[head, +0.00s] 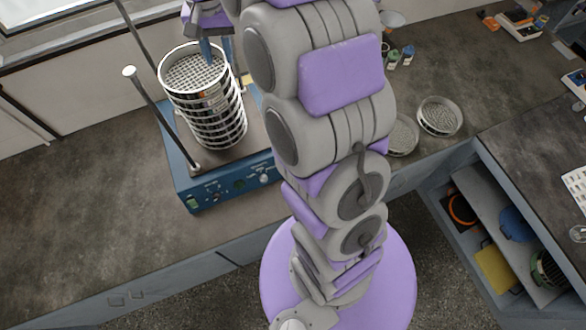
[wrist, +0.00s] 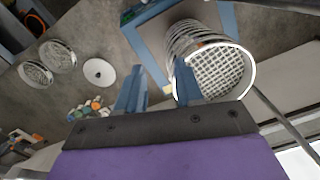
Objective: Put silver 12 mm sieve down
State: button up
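A round silver sieve (head: 194,68) with a coarse mesh is on top of a tall stack of sieves (head: 218,122) on the blue shaker (head: 205,190). In the wrist view the sieve's mesh (wrist: 224,72) faces me, inside a bright rim. My gripper (wrist: 158,85) is at the sieve's edge, with its two blue fingers spread apart. One finger overlaps the inner edge of the sieve and the other is outside it, with a clear gap to the rim. In the head view a blue fingertip shows over the mesh, and my arm hides much of the gripper.
A shaker rod with a white knob (head: 129,72) stands left of the stack. Two loose sieves (head: 438,116) (head: 402,136) lie on the counter to the right. A white round dish (wrist: 99,72) and small bottles (head: 408,54) are behind. The counter left of the shaker is clear.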

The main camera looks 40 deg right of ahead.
jog(key=s+a+f+n, duration=0.1)
jog(key=s+n, duration=0.1)
jog(key=s, duration=0.9)
jog(key=s+a+f+n+g, duration=0.1)
jog(key=s+n, duration=0.1)
jog(key=s, duration=1)
jog(key=s+a+f+n, duration=0.1)
jog(key=s+f, duration=0.1)
jog(key=s, duration=0.9)
jog(key=shift+s+a+n+g, duration=0.3)
jog(key=shift+a+n, duration=0.1)
notch_tip(320, 180, down, 20)
jog(key=b, duration=1.9)
jog(key=shift+r+b, duration=0.2)
jog(key=shift+b, duration=0.1)
